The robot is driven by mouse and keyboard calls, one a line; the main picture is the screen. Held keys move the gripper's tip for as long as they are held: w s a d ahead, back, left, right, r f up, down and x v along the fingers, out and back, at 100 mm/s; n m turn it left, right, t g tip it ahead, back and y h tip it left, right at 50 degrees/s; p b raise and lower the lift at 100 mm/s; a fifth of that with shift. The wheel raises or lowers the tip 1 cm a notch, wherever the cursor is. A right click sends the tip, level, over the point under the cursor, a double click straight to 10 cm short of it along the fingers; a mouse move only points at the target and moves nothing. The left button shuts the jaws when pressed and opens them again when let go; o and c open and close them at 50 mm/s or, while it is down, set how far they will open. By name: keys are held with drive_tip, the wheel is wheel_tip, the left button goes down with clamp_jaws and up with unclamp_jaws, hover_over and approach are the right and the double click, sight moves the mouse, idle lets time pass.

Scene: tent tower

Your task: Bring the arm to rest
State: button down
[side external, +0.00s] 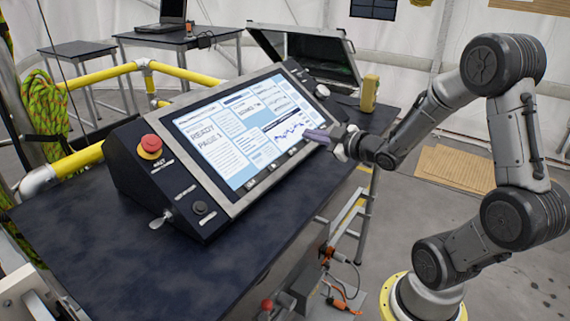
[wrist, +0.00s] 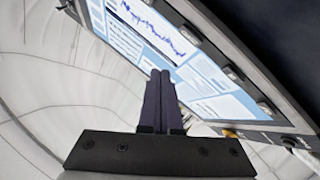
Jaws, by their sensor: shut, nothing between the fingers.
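My gripper (side external: 322,136) is at the right part of the console's screen in the side view, pointing left toward it. Its fingers are shut together with nothing between them, as the wrist view shows (wrist: 160,88). The console (side external: 240,130) has a dark housing and a lit screen with text panels and a blue graph; the screen also shows in the wrist view (wrist: 185,45). I cannot tell whether the fingertips touch the screen. My arm is bent and reaches in from the right.
The console stands on a dark table (side external: 85,250). It carries a red stop button (side external: 151,146). A yellow device (side external: 369,93) and an open case (side external: 310,55) stand behind it. Yellow rails (side external: 100,75) run at the left. Cables and a ladder-like frame lie below the table's right edge.

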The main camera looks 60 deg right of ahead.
drive_tip(key=s+a+r+n+y, duration=0.1)
drive_tip(key=a+r+y, duration=0.1)
drive_tip(key=a+r, duration=1.1)
drive_tip(key=s+a+f+m+g, duration=0.1)
drive_tip(key=s+f+g, duration=0.2)
drive_tip(key=s, duration=0.3)
drive_tip(key=s+a+f+m+g+y, duration=0.1)
drive_tip(key=s+a+f+m+g, duration=0.1)
drive_tip(key=s, duration=0.5)
drive_tip(key=s+a+f+m+g, duration=0.2)
drive_tip(key=s+f+g, duration=0.3)
drive_tip(key=s+f, duration=0.1)
drive_tip(key=shift+s+y, duration=0.3)
